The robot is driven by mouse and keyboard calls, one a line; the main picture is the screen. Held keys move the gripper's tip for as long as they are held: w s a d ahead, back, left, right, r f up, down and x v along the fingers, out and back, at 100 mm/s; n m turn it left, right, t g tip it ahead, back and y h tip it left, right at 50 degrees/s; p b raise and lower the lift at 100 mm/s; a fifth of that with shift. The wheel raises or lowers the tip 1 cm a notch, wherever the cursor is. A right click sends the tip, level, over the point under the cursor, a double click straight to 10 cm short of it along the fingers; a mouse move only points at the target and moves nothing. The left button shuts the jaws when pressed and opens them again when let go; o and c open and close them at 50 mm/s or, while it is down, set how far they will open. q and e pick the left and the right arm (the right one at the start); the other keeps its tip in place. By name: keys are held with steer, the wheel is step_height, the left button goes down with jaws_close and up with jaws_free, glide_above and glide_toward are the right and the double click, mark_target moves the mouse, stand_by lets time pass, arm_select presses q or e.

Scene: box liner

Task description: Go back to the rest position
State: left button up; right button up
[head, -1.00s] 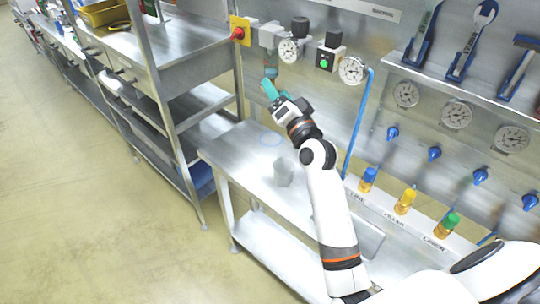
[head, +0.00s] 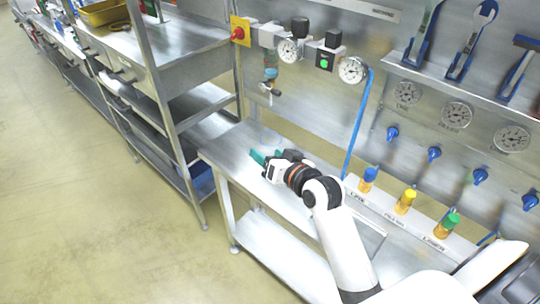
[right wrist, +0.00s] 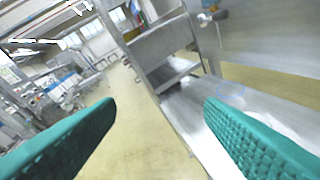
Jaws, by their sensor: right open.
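My right gripper (head: 264,157) is over the left part of the steel bench (head: 228,150) in the head view, pointing left. Its green fingers stand wide apart in the right wrist view (right wrist: 160,115), with nothing between them. The gripper is apart from the wall fittings. A small valve with a handle (head: 269,88) hangs on the wall above and behind it, and it also shows in the right wrist view (right wrist: 208,17). My left gripper is not in view.
A steel shelf rack (head: 160,85) stands left of the bench. Blue, yellow and green capped bottles (head: 404,202) stand in a labelled row at right. Gauges, blue valves and a blue pipe (head: 358,125) line the wall. The floor (head: 90,210) at left is clear.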

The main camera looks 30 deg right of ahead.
stand_by(0.4)
steer(key=s+a+f+n+g+h, duration=0.1)
steer(key=s+f+n+g, duration=0.2)
steer(key=s+f+g, duration=0.75)
steer(key=s+a+f+n+g+h, duration=0.1)
steer(key=s+a+f+n, duration=0.2)
steer(key=s, duration=1.4)
step_height(320, 180, down, 33)
steer(key=s+d+b, duration=0.1)
steer(key=s+b, duration=0.1)
steer(key=b, duration=0.4)
steer(key=s+d+f+g+b, duration=0.2)
steer(key=s+d+f+b, duration=0.1)
steer(key=s+f, duration=1.2)
step_height(320, 180, down, 4)
steer(key=shift+s+r+b, duration=0.15)
steer(key=shift+s+b, duration=0.05)
steer(key=shift+b, duration=0.1)
